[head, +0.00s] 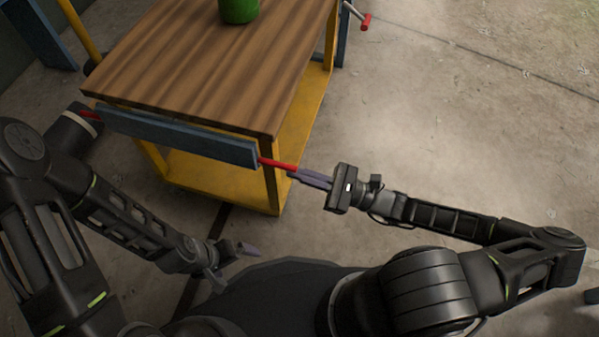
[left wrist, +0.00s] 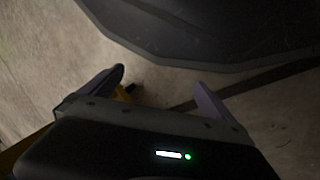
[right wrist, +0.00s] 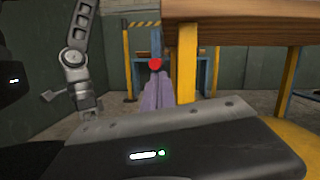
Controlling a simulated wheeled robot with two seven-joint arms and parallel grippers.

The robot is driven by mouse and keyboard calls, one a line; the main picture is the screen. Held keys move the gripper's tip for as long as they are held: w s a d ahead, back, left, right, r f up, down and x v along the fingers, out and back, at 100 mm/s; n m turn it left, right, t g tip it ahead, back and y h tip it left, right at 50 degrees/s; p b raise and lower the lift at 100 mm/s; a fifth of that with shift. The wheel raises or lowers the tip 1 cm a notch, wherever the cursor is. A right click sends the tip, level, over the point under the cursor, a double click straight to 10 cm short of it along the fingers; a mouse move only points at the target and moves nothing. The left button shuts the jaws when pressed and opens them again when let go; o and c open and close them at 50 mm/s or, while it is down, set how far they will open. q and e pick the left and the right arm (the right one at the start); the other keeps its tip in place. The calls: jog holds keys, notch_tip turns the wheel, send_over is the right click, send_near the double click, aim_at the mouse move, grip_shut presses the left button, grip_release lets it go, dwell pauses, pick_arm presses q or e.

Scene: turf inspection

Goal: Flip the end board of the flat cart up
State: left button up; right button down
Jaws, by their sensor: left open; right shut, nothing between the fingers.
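The flat cart has a brown wooden deck (head: 200,60) on a yellow frame. Its blue end board (head: 180,138) lies along the near edge, at or slightly below deck level; its exact tilt is unclear. A red handle (head: 278,164) sticks out from the board's right end, and another red piece shows at its left end. My right gripper (head: 300,175) is shut and empty, its fingertips at the right handle's outer end. In the right wrist view the red handle end (right wrist: 155,63) shows just above the fingertips; contact is unclear. My left gripper (left wrist: 160,88) is open and empty, low near my base.
A green object (head: 239,10) stands on the deck's far part. A yellow lower shelf (head: 205,174) lies under the deck. Another red handle (head: 366,21) sticks out beyond the cart's far right. Bare concrete floor (head: 450,110) is free to the right.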

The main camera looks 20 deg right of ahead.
dwell(0.3)
notch_tip(320, 180, up, 11)
jog(key=p, duration=1.2)
pick_arm(q)
notch_tip(320, 180, up, 12)
jog(key=s+d, duration=0.1)
jog(key=shift+s+d, duration=0.15)
pick_arm(e)
jog(key=shift+f, duration=0.3)
pick_arm(q)
notch_tip(320, 180, down, 2)
jog(key=shift+d+f+g+b, duration=0.15)
jog(key=shift+g+b, duration=0.15)
jog(key=shift+b, duration=0.85)
pick_arm(e)
jog(key=s+d+f, duration=0.4)
jog(key=d+f, duration=0.2)
jog(key=d, duration=0.3)
jog(key=shift+f, duration=0.2)
